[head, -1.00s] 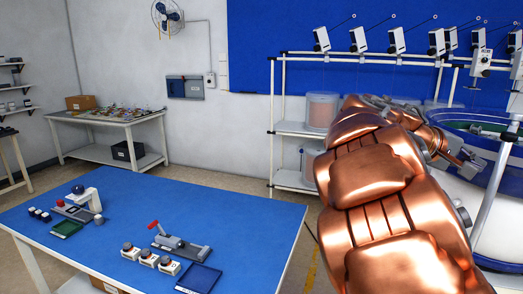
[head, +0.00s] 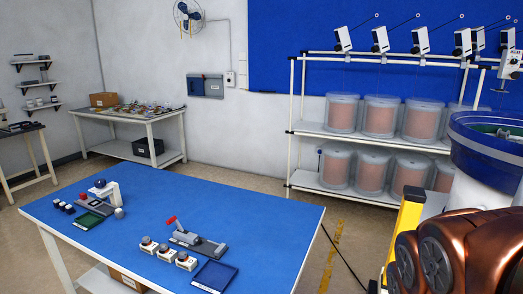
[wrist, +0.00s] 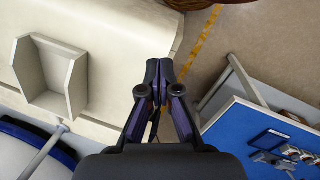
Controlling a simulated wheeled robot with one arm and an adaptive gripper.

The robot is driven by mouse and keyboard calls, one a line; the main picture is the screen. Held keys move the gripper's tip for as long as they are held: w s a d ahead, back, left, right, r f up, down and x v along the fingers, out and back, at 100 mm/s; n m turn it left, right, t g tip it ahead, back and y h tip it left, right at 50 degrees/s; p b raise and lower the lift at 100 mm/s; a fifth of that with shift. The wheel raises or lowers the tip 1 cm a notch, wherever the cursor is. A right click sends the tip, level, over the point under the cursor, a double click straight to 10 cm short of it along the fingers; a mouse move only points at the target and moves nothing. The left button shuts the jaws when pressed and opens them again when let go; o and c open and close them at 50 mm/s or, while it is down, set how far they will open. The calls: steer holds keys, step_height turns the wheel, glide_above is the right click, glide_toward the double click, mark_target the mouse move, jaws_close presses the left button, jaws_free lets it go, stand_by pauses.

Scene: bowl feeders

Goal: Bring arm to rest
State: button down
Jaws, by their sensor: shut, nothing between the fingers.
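My gripper (wrist: 159,75) shows in the wrist view with its dark fingers together, shut and empty. It hangs in the air, with a pale machine cabinet to its left and bare floor to its right. In the head view my copper-coloured arm (head: 455,255) is in the lower right corner, and the gripper is not visible there.
A blue worktable (head: 150,215) with a red-handled fixture (head: 185,233), button boxes and trays stands at left. A blue bowl feeder (head: 488,150) is at right. A yellow post (head: 405,230) stands near my arm. A rack (head: 310,131) holds copper spools behind. Floor between table and rack is clear.

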steer(key=s+a+f+y, duration=0.1)
steer(key=s+a+f, duration=0.1)
steer(key=s+a, duration=0.3)
steer(key=shift+a+f+n+g+y, duration=0.3)
steer(key=shift+f+g, duration=0.05)
steer(key=shift+g, duration=0.05)
stand_by(0.4)
